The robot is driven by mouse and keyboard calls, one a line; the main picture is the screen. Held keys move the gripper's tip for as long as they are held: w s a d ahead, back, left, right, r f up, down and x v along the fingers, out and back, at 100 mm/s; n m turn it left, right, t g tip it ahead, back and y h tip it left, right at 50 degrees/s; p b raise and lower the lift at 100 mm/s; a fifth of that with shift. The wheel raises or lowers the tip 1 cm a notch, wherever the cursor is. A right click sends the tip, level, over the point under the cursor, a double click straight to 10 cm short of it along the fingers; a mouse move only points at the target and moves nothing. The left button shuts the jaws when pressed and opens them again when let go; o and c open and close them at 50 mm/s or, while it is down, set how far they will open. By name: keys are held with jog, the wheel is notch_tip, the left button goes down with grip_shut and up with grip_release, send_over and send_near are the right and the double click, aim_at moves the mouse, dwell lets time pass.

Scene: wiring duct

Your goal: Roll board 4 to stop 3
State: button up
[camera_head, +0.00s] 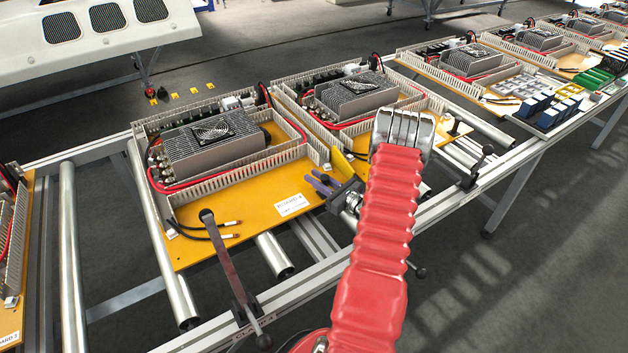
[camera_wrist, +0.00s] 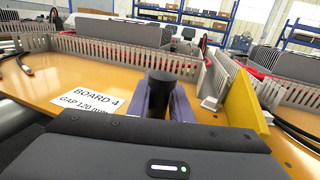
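Board 4 (camera_head: 263,214) is an orange-yellow board lying on the rollers at the middle left. It carries a grey finned power unit, slotted wiring duct and red and black cables. Its white label (camera_head: 292,204) reads BOARD 4, and in the wrist view the label (camera_wrist: 95,100) adds a 120 gap. My gripper (camera_head: 323,184) is low at the board's right edge. In the wrist view its purple fingers (camera_wrist: 163,108) stand either side of an upright black post (camera_wrist: 160,88). Whether they press on it is unclear. No marking for stop 3 is readable.
A yellow plate (camera_head: 342,164) stands between board 4 and its right neighbour (camera_head: 355,125); the gap is narrow. A clamp lever (camera_head: 228,262) with a CLAMP 4 plate is on the front rail. Bare rollers (camera_head: 72,255) lie to the left, before another board (camera_head: 12,290).

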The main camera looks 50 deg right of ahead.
jog(key=o, duration=0.4)
jog(key=shift+d, duration=0.35)
jog(key=shift+o, duration=0.2)
jog(key=shift+a, duration=0.1)
jog(key=s, duration=1.3)
jog(key=shift+s, duration=0.4)
jog(key=shift+s, duration=0.1)
